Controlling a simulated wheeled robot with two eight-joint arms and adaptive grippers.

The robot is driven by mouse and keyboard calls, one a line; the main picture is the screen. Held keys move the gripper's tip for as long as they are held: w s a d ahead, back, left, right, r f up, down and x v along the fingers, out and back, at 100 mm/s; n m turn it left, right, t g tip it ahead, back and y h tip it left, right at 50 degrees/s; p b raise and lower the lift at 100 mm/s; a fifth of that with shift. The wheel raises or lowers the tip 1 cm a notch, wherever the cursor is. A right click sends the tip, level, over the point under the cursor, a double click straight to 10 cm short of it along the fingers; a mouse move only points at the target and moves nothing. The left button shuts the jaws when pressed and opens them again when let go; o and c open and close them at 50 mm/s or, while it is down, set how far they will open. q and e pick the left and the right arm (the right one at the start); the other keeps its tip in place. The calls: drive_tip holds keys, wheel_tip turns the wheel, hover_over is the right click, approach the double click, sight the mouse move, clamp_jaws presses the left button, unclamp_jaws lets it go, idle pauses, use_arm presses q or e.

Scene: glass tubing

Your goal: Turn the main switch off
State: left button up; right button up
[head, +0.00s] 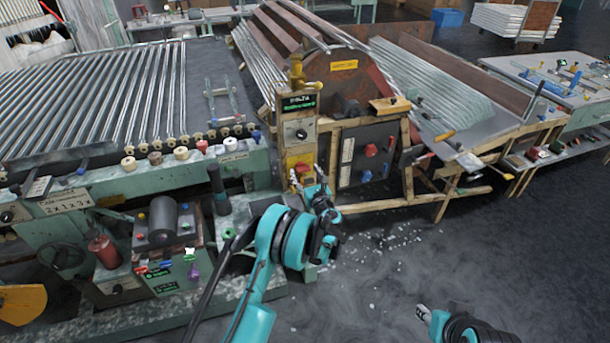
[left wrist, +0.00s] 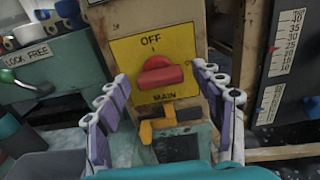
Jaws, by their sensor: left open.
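The main switch is a red knob (left wrist: 160,76) on a yellow plate (left wrist: 125,52) marked OFF above and MAIN below. In the left wrist view the knob's handle lies roughly crosswise, and OFF is above it. The same plate shows on the wooden post in the head view (head: 292,162), partly behind my gripper. My left gripper (head: 307,176) is open in front of it. In the left wrist view its two purple-grey fingers (left wrist: 165,92) stand either side of the knob, with visible gaps. My right gripper (head: 424,314) is low at the right, far from the switch; its opening is unclear.
A yellow and black lever-like part (left wrist: 160,122) juts out just below the plate. A dark panel (head: 367,153) with red and blue knobs stands right of the post. A green LOCK FREE housing (left wrist: 55,72) is at the left. Open floor (head: 480,250) lies to the right.

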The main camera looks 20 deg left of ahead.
use_arm(q)
drive_tip(key=shift+w, duration=0.1)
drive_tip(key=c, duration=1.2)
drive_tip(key=shift+o, duration=0.2)
drive_tip(key=shift+r+n, duration=0.1)
drive_tip(key=shift+n, duration=0.3)
drive_tip(key=n, duration=0.3)
drive_tip(key=shift+a+n, duration=0.1)
drive_tip(key=shift+n, duration=0.2)
drive_tip(key=n, duration=0.4)
drive_tip(key=shift+a+n, duration=0.1)
drive_tip(key=shift+n, duration=0.2)
drive_tip(key=n, duration=0.4)
drive_tip(key=shift+n, duration=0.3)
drive_tip(key=n, duration=0.4)
drive_tip(key=shift+s+a, duration=0.15)
drive_tip(key=shift+s, duration=0.05)
drive_tip(key=shift+n, duration=0.3)
